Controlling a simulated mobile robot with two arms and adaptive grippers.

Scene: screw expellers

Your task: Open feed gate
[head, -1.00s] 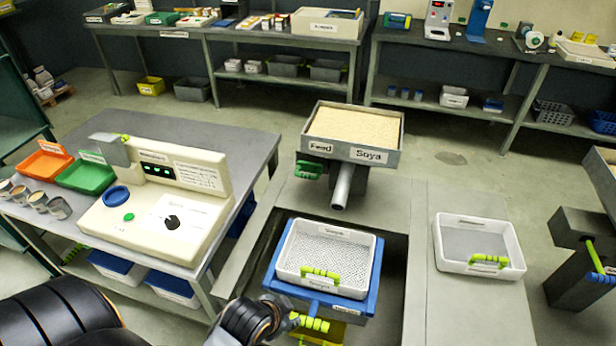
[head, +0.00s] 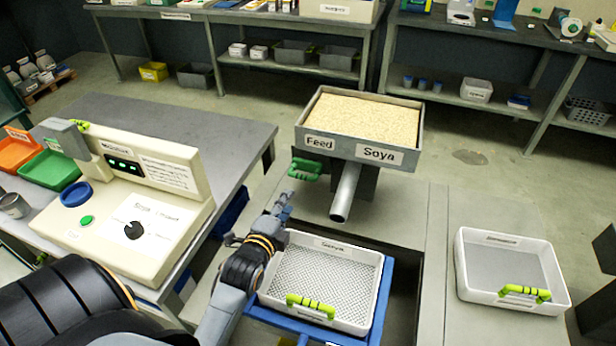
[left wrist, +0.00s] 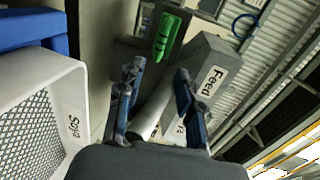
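The feed hopper (head: 345,150), a grey box full of soya and labelled Feed and Soya, stands at the middle. A green handle (head: 306,168) sits at its front left, above a grey spout (head: 345,192). The handle also shows in the left wrist view (left wrist: 167,38), beyond my fingers. My left gripper (head: 278,208) is left of the spout, lower than the handle and apart from it. In the left wrist view its two fingers (left wrist: 155,80) are spread with nothing between them. My right gripper is not in view.
A white perforated tray (head: 325,283) labelled Soya rests on a blue frame below the spout, close to my left gripper. A moisture meter (head: 130,205) stands on the left table. Another white tray (head: 512,268) lies at right.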

